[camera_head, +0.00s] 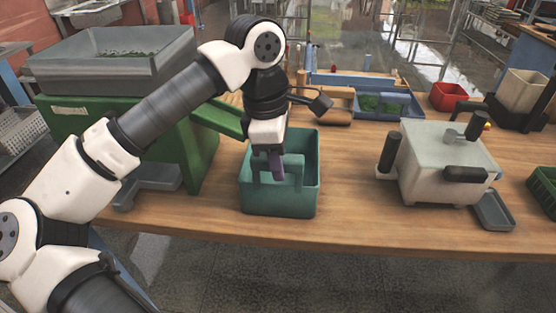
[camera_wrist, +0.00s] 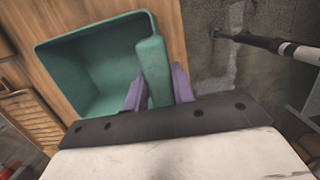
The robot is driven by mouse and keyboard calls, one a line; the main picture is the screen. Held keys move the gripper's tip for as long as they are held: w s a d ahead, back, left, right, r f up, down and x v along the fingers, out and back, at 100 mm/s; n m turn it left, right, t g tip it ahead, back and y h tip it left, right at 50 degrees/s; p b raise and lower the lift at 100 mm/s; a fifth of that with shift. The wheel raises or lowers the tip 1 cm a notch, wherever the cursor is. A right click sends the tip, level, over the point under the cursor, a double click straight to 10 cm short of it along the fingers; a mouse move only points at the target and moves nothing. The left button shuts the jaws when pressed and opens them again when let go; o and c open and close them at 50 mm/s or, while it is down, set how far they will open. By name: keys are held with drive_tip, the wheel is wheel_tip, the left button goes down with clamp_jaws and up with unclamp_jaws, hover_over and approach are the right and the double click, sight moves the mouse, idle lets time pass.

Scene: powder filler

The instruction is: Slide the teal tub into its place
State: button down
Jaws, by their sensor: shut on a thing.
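The teal tub (camera_head: 262,199) stands upright on the wooden table near its front edge, just right of the green machine's chute. It looks empty in the wrist view (camera_wrist: 64,72). Its raised teal handle (camera_wrist: 153,72) rises at the near side. My gripper (camera_head: 275,165) points down at the tub from above. Its two purple fingers (camera_wrist: 158,88) are shut on the handle, one on each side. Whether the tub's base touches the table is hard to tell.
A green machine (camera_head: 178,150) with a grey hopper (camera_head: 65,72) and a green chute (camera_head: 217,118) stands left. A white box with black handles (camera_head: 440,165) stands right. Blue trays (camera_head: 385,113) and a red bin (camera_head: 449,95) are behind. Bare table (camera_head: 345,185) lies between tub and white box.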

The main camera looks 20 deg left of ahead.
idle(0.4)
drive_tip(key=c, duration=1.1)
unclamp_jaws()
drive_tip(key=r, duration=0.4)
drive_tip(key=a+r, duration=0.1)
drive_tip(key=r, duration=0.4)
drive_tip(key=a+r+b, duration=0.1)
drive_tip(key=r, duration=0.3)
drive_tip(key=shift+s+r, duration=0.3)
